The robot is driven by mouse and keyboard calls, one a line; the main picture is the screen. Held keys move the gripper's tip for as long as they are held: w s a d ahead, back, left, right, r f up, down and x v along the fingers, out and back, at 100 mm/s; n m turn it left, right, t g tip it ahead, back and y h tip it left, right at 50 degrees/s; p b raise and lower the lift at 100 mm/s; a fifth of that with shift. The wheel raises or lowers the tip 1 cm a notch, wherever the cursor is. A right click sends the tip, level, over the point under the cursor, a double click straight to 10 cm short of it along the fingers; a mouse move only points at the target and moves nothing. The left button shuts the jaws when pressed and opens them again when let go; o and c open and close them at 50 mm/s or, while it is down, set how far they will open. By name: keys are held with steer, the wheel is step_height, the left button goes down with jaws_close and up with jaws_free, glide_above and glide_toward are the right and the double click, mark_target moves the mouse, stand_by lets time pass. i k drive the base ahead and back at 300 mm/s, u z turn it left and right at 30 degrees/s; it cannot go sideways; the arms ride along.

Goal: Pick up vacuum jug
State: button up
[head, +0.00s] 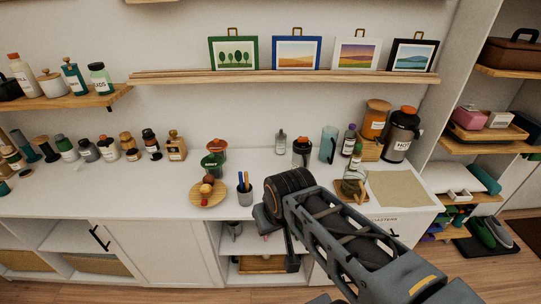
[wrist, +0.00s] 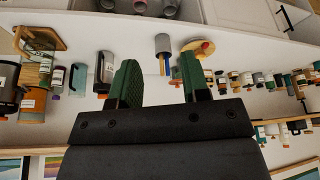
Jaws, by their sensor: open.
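The vacuum jug (head: 401,135) is dark grey with a red top and a white label reading HOT. In the wrist view, which is upside down, a dark jug (wrist: 8,88) at the left edge appears to be the same one, partly cut off. My gripper (wrist: 158,82) is open, with nothing between its green pads. It is over the middle of the counter, well to the left of the jug in the head view, where my arm hides its fingers.
An orange-topped canister (head: 375,120) stands close left of the jug. A teal pitcher (head: 328,144), a dark jar (head: 303,152) and a glass bottle (head: 354,170) stand further left. A beige mat (head: 402,189) lies bare in front. A picture shelf (head: 285,76) runs above the counter.

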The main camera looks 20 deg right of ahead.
mark_target(301, 154)
steer(key=z, duration=0.2)
steer(key=i, duration=0.9)
steer(key=z, duration=0.55)
